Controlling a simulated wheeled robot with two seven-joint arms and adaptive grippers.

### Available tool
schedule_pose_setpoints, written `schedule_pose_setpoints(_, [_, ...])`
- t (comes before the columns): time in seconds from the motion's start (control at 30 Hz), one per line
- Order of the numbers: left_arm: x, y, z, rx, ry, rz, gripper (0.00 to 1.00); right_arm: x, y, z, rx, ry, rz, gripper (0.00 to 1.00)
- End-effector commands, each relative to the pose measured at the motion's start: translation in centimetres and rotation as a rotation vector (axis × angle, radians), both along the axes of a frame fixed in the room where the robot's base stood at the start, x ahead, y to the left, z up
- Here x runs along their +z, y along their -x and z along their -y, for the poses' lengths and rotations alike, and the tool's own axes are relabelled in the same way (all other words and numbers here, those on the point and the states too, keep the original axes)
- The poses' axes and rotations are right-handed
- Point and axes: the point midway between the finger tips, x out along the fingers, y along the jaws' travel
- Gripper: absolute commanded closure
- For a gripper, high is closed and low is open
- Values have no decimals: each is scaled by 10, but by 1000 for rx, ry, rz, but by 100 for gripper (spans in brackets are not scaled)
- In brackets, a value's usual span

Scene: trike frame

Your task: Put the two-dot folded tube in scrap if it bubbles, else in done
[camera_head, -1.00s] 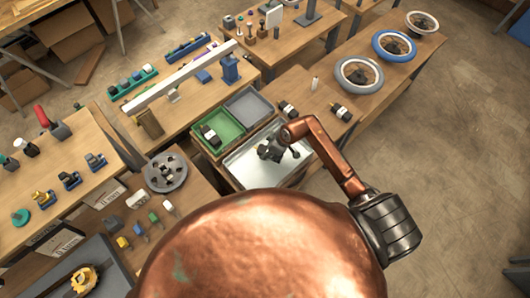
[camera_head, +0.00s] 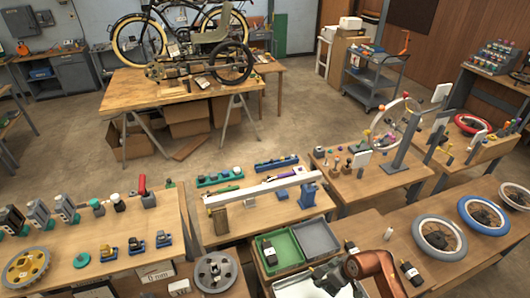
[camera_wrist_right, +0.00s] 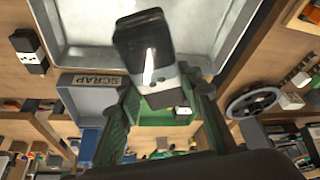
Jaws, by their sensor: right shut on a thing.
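My right gripper (camera_head: 330,277) is over the metal basin (camera_head: 290,293) at the bottom of the head view. In the right wrist view, its fingers (camera_wrist_right: 163,92) are shut on a black tube with a pale band (camera_wrist_right: 150,45). The green tray (camera_head: 271,269) and the grey tray (camera_head: 334,247) stand side by side beyond the basin. The grey one bears a SCRAP label (camera_wrist_right: 98,80) in the wrist view. Another dark tube (camera_head: 269,252) lies in the green tray. My left gripper is out of view.
Two more dark tubes (camera_head: 352,248) (camera_head: 410,272) lie on the table right of the trays. A small pale cylinder (camera_head: 388,234) stands near them. A long pale beam (camera_head: 262,189) on supports crosses the bench behind. Wheels (camera_head: 440,238) lie at the right.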

Motion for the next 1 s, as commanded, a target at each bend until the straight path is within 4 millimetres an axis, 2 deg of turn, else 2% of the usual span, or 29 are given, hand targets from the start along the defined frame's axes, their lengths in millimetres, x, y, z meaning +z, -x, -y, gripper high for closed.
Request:
schedule_pose_setpoints(0.03, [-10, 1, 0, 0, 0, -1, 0, 2, -4, -1, 8, 3, 7, 99])
schedule_pose_setpoints(0.3, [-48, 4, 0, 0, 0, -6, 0, 41, -9, -7, 64, 4, 9, 99])
schedule_pose_setpoints(0.6, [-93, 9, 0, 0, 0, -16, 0, 86, 7, -10, 155, 3, 5, 99])
schedule_pose_setpoints(0.8, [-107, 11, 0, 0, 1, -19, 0, 101, 18, -8, 190, 3, 3, 99])
schedule_pose_setpoints(1.0, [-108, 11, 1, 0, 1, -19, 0, 107, 20, -6, 200, 9, 4, 99])
